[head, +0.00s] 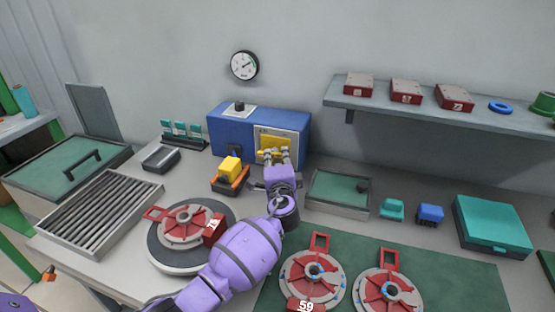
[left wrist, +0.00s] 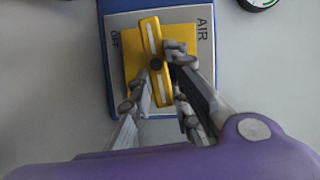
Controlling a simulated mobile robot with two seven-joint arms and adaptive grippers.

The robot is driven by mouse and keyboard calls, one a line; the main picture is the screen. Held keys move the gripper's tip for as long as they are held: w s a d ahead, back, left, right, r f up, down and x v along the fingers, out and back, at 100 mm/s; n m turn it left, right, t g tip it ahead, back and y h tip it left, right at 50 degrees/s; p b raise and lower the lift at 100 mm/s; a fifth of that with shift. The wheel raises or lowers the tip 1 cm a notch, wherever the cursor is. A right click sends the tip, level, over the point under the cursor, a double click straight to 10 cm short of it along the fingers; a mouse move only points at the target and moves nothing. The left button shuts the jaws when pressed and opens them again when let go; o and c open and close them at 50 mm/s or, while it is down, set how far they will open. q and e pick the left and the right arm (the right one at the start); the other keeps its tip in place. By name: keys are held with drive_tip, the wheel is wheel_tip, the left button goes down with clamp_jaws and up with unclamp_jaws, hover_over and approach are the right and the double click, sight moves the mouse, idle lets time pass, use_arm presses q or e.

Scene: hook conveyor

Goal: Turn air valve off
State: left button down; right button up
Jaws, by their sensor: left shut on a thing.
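The air valve has a yellow handle (left wrist: 152,36) on a yellow square base on a pale plate, on the front of a blue box (head: 230,127). In the left wrist view the plate reads AIR on the right and OFF on the left. The handle runs nearly lengthwise there, slightly tilted. It also shows in the head view (head: 267,153), lying about level. My left gripper (left wrist: 162,72) is shut on the handle, one finger on each side of it. My right gripper is not in view.
A gauge (head: 244,65) hangs on the wall above the box. A yellow block (head: 230,168) in an orange-and-black holder stands left of my gripper, and a grey tray (head: 335,190) stands right. A round turntable (head: 158,250) with a red-and-grey disc is beside my left arm.

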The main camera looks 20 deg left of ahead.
use_arm(q)
drive_tip(key=shift+f, duration=0.1)
idle(0.3)
drive_tip(key=c, duration=1.6)
unclamp_jaws()
drive_tip(key=shift+c, duration=0.2)
drive_tip(key=v, duration=1.2)
drive_tip(key=shift+c, duration=0.4)
